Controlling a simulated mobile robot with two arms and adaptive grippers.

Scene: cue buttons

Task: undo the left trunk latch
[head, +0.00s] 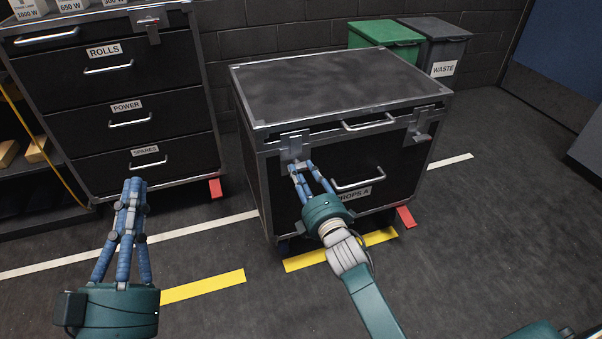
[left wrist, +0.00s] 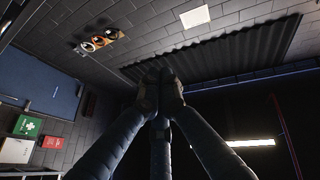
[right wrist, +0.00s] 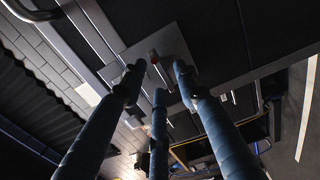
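The trunk (head: 263,181) is a black case with metal edges, labelled PROPS A, with its lid down. Its left latch (head: 293,138) is a grey metal plate on the upper front. Its right latch (head: 421,125) is near the other front corner. My right gripper (head: 301,169) is right at the left latch, its fingers covering the lower part. In the right wrist view, the fingers are apart in front of the latch plate (right wrist: 177,43), with a small red part between them; contact is unclear. My left gripper (head: 134,184) is shut and empty, away from the trunk.
A dark drawer cabinet (head: 75,88) labelled ROLLS, POWER and SPARES stands at the left. A green bin (head: 380,36) and a grey waste bin (head: 446,45) stand behind the trunk.

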